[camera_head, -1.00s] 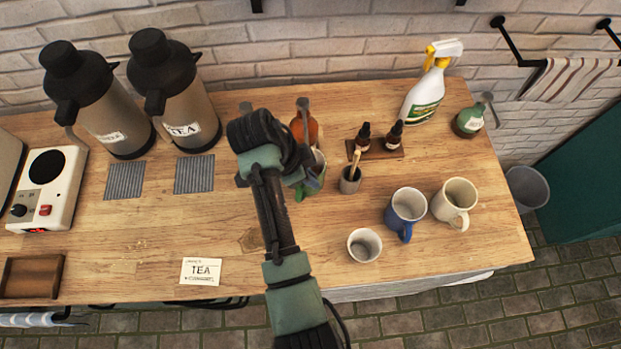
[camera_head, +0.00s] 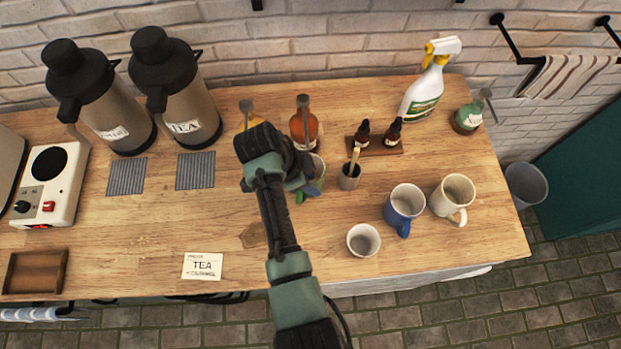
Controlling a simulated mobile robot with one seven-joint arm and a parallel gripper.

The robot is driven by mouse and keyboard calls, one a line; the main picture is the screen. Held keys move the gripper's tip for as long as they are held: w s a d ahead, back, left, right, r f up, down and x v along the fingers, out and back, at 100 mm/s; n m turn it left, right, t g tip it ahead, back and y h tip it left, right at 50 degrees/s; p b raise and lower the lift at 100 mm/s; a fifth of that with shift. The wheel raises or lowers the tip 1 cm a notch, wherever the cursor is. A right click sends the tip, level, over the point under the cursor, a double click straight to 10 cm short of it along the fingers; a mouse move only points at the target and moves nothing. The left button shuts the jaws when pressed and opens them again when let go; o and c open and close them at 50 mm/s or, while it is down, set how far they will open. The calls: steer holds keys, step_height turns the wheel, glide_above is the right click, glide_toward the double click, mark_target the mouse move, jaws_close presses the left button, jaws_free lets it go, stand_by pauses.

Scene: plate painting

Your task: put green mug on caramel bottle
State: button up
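The green mug (camera_head: 318,166) is mostly hidden behind my gripper; part of its pale rim and a little green show near the middle of the counter. My gripper (camera_head: 306,186) is right at the mug, its fingers largely blocked by the wrist, so I cannot tell if they are closed on it. An amber pump bottle (camera_head: 304,127) stands just behind the mug. A yellow pump bottle (camera_head: 250,121) stands to its left, partly covered by my arm. No readable label shows which of these is caramel.
A grey cup (camera_head: 350,176) with a wooden-handled tool stands right of the gripper. Two dropper bottles sit on a brown tray (camera_head: 375,148). A blue mug (camera_head: 404,209), cream mug (camera_head: 453,198) and white cup (camera_head: 363,241) stand at right. The left-front counter around the TEA card (camera_head: 202,266) is mostly clear.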

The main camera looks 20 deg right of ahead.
steer(key=shift+r, duration=0.25)
steer(key=b+v, duration=0.1)
steer(key=v, duration=1.1)
steer(key=w+a+r+n+t, duration=0.1)
steer(key=w+r+n+t, duration=0.3)
steer(key=r, duration=0.5)
steer(key=w+a+r+n+t+y, duration=0.1)
steer(key=w+r+n+t, duration=0.1)
steer(key=w+r+t, duration=0.5)
steer(key=w+a+r+n+t, duration=0.1)
steer(key=w+r+n+t, duration=0.2)
steer(key=r, duration=0.8)
steer(key=s+a+r+n+t+y, duration=0.1)
steer(key=s+r+n+t, duration=0.15)
steer(key=r, duration=0.55)
steer(key=s+a+r+n+t, duration=0.15)
steer(key=r+t, duration=0.25)
steer(key=r, duration=0.4)
steer(key=s+a+r+n+t+y, duration=0.1)
steer(key=s+r+n+t, duration=0.4)
steer(key=s+r, duration=0.8)
steer(key=shift+s+a+r+n+t+y, duration=0.4)
steer(key=shift+r+t+y, duration=0.1)
steer(key=shift+r+t, duration=0.45)
steer(key=shift+f, duration=0.1)
